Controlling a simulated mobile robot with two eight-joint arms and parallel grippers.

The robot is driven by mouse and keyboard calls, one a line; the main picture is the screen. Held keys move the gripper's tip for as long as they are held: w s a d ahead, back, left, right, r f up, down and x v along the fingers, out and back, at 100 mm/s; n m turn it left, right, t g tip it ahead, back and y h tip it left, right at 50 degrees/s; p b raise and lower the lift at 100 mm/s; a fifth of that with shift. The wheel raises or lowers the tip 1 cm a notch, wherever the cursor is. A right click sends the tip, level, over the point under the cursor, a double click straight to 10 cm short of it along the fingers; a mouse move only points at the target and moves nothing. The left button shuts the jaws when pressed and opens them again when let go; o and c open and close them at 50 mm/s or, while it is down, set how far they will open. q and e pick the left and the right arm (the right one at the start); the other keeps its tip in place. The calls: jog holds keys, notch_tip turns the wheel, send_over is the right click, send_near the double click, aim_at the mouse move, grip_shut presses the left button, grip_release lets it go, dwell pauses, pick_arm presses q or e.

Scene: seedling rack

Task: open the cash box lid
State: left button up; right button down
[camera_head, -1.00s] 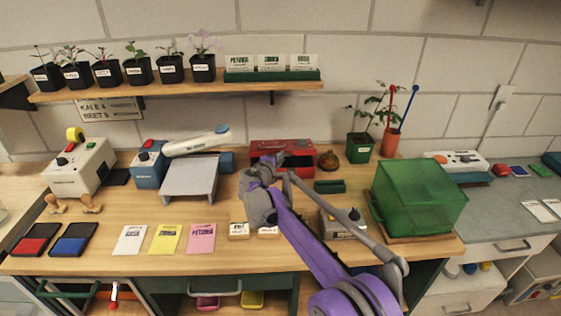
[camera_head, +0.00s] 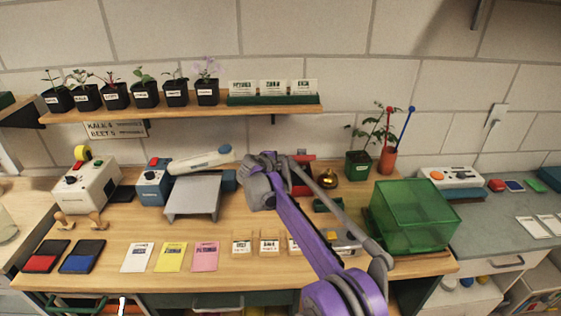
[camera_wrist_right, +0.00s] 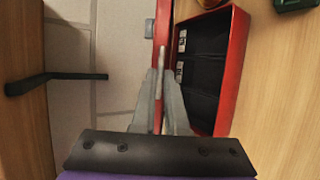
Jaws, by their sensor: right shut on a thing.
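The red cash box (camera_head: 303,176) stands at the back of the wooden bench, mostly hidden behind my right arm in the head view. In the right wrist view its red rim (camera_wrist_right: 236,70) surrounds a black compartmented inside, so the box is open. The red lid (camera_wrist_right: 162,28) shows there edge-on, raised beside the box. My right gripper (camera_wrist_right: 168,85) is shut on the lid's edge. In the head view the right gripper (camera_head: 272,165) is at the box, its fingertips hard to make out. My left gripper is not in view.
A brass bell (camera_head: 327,178) and a potted plant (camera_head: 358,165) stand right of the box. A translucent green box (camera_head: 415,215) is at the right front. A grey stand (camera_head: 193,195) is left of my arm. The plant shelf (camera_head: 180,112) overhangs the bench's back.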

jog(key=c, duration=1)
grip_release()
jog(key=shift+o, duration=0.2)
jog(key=b+v, duration=0.1)
jog(key=v, duration=0.9)
jog(key=shift+s+a+r, duration=0.15)
jog(key=shift+s+r, duration=0.05)
jog(key=shift+s, duration=0.15)
jog(key=shift+c, duration=0.3)
